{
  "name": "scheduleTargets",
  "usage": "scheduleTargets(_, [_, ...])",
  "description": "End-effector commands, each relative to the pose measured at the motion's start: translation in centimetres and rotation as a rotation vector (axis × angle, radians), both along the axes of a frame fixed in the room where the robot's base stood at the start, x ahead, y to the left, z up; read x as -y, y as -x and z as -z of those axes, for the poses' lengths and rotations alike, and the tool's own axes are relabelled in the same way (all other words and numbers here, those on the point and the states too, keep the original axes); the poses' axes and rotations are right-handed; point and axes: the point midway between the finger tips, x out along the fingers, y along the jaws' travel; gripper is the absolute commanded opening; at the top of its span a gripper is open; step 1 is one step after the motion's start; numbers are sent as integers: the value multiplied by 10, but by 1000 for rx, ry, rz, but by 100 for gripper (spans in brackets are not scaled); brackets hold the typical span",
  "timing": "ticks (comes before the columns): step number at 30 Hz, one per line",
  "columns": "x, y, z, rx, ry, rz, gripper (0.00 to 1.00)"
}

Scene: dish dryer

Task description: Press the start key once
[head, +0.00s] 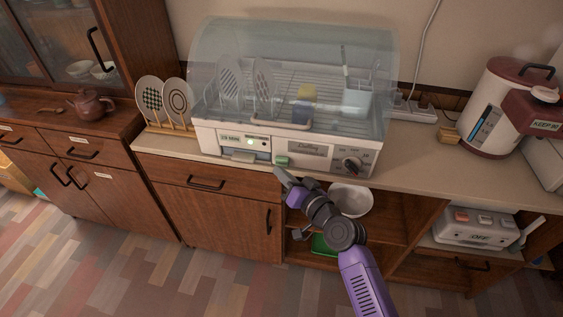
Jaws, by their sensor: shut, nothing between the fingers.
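The dish dryer (225,140) stands on the counter with its clear lid (215,50) down over a wire rack. Its white front panel has a green key (282,160), which looks like the start key; any lettering on it is too small to read. A dark round knob (352,163) sits at the panel's right end. A small pale light (250,142) shows left of the green key. My gripper (281,173) is shut and empty, its tip just below the green key in the picture. I cannot tell whether it touches the panel.
Plates (151,97) stand in a rack left of the dryer, near a brown teapot (91,105). A white and brown hot-water pot (492,105) stands at the right. A white bowl (350,199) sits on the open shelf below. Bare counter (410,160) lies right of the dryer.

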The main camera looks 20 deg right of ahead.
Motion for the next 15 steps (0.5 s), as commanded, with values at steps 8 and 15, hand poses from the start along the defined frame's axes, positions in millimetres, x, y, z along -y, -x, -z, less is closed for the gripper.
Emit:
scheduleTargets(8, [-2,2,0,1,0,-1,0])
scheduleTargets(15, [-7,9,-1,-1,-1,0,0])
